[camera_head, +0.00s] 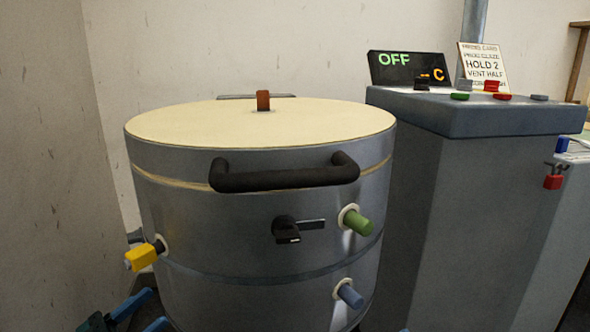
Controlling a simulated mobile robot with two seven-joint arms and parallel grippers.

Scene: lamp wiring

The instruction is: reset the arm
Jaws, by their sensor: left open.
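My left gripper (158,306) shows at the bottom left edge, with two blue fingers spread apart and nothing seen between them. It is low in front of the left side of a round grey metal kiln (260,235) with a pale lid (250,122). The fingers are below a yellow plug (141,257) on the kiln's side. Most of the left arm is out of the picture. My right gripper is not in view.
The kiln has a black bar handle (285,178), a black latch (297,228), a green peg (357,221) and a blue peg (350,295). A grey cabinet (450,190) with a display reading OFF (407,69) stands at right. A wall closes off the left.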

